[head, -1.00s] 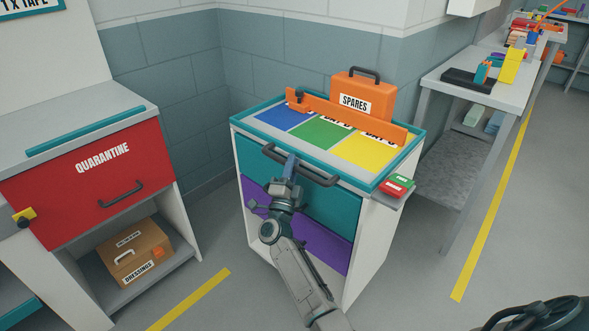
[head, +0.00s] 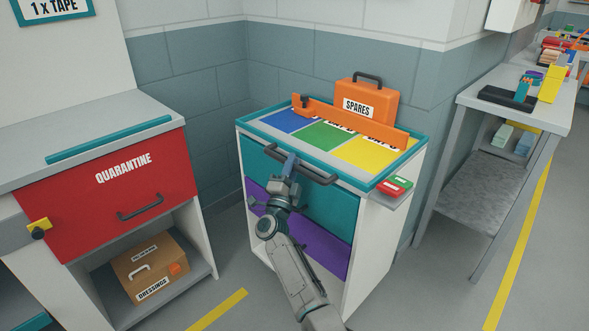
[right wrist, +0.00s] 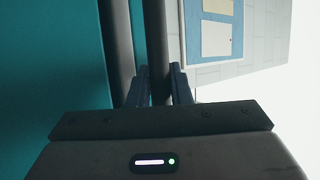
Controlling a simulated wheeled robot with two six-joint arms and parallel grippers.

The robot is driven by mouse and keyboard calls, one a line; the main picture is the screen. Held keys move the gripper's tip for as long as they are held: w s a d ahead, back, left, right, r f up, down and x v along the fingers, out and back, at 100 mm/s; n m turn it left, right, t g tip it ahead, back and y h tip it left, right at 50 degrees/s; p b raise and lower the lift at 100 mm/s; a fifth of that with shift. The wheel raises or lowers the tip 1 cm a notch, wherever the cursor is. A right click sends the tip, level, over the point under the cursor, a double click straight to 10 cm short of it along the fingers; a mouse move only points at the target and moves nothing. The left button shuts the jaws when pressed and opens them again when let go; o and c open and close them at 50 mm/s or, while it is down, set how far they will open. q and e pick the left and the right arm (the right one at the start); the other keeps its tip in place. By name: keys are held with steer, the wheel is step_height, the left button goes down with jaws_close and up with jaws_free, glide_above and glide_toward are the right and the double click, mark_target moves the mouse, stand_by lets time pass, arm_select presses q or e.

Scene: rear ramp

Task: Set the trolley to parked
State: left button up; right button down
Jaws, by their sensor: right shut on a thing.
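The trolley (head: 378,272) is a white cabinet with a teal-rimmed top, a teal drawer and a purple drawer, standing near the wall corner. A dark bar handle (head: 318,177) runs along its front below the top. My right gripper (head: 289,163) is shut on this handle. In the right wrist view the handle bar (right wrist: 157,45) passes between the fingers of my right gripper (right wrist: 160,85). A small grey ledge on the trolley's right side carries a green plate (head: 400,183) and a red plate (head: 390,191); their lettering is too small to read. My left gripper is not in view.
An orange SPARES case (head: 368,103) and an orange rail (head: 350,121) sit on the trolley's top. The red-fronted QUARANTINE cabinet (head: 90,190) stands close on the left, a grey bench (head: 545,110) on the right. Yellow lines (head: 217,309) mark the floor.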

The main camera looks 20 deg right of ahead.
steer(key=shift+w+a+r, duration=0.1)
steer(key=shift+r, duration=0.05)
